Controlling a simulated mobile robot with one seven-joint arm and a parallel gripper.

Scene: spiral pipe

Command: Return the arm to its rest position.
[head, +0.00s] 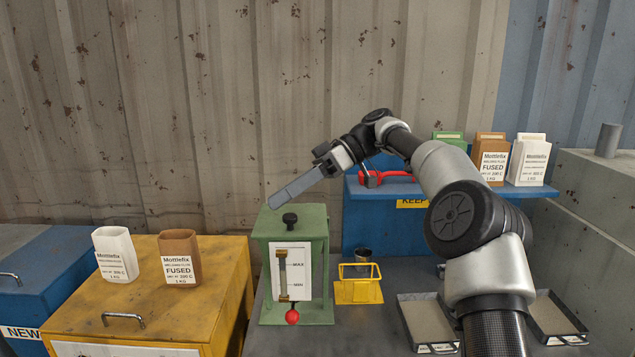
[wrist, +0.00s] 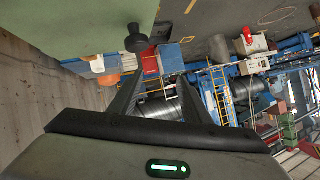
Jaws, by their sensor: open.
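My arm reaches from the lower right of the head view up and over to the left. My gripper (head: 295,190) points left and down, above the green box (head: 318,255) with the black knob (head: 290,219) and the MAX/MIN gauge. In the wrist view my gripper (wrist: 160,90) has its two fingers apart with nothing between them. The black knob (wrist: 137,40) and the green top (wrist: 90,30) show beyond the fingers at the upper left. In the head view the fingers overlap, so the gap does not show there.
A yellow cabinet (head: 120,320) at left holds a white and a brown packet (head: 180,257). A blue shelf (head: 400,186) behind my arm holds a red-handled tool (head: 385,177) and several packets. A yellow stand (head: 358,290) and metal trays (head: 428,322) sit on the grey bench. Space above is free.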

